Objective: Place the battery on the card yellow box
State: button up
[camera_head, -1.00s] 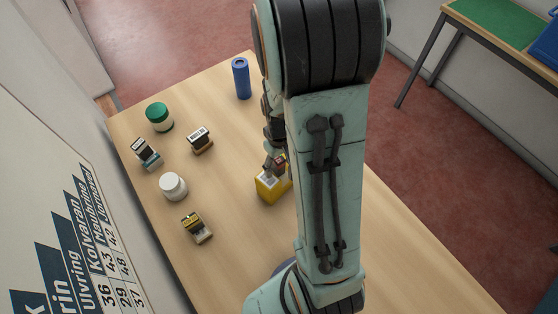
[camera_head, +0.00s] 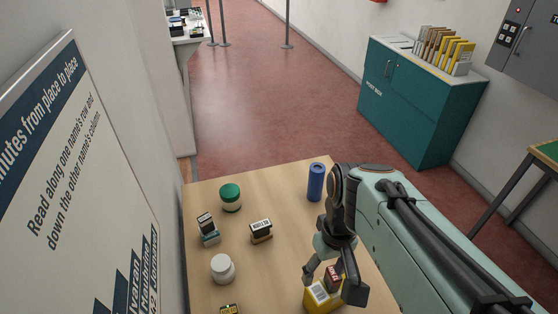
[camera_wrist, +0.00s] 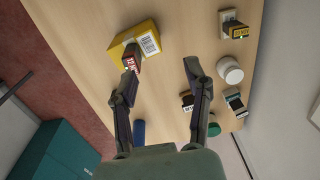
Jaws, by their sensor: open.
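The yellow card box (camera_head: 318,297) lies on the wooden table, partly behind my gripper in the head view. It also shows at the upper left of the wrist view (camera_wrist: 149,42), with a white barcode label. A small dark red block with a printed label, apparently the battery (camera_head: 334,277), stands on the box's top. In the wrist view the red block (camera_wrist: 132,58) is beside the left finger's tip; I cannot tell whether they touch. My gripper (camera_wrist: 161,68) is open, fingers wide apart, with nothing between them in the wrist view. In the head view my gripper (camera_head: 331,284) is at the box.
To the left on the table (camera_head: 285,185) are a green-lidded jar (camera_head: 230,197), a white-capped bottle (camera_head: 222,269) and several small labelled blocks (camera_head: 261,230). A blue cylinder (camera_head: 316,182) stands near the far edge. A teal cabinet (camera_head: 415,100) stands beyond the table.

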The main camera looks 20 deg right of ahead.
jog(key=s+a, duration=0.7)
jog(key=s, duration=0.1)
jog(key=shift+s+n, duration=0.3)
jog(key=shift+n, duration=0.1)
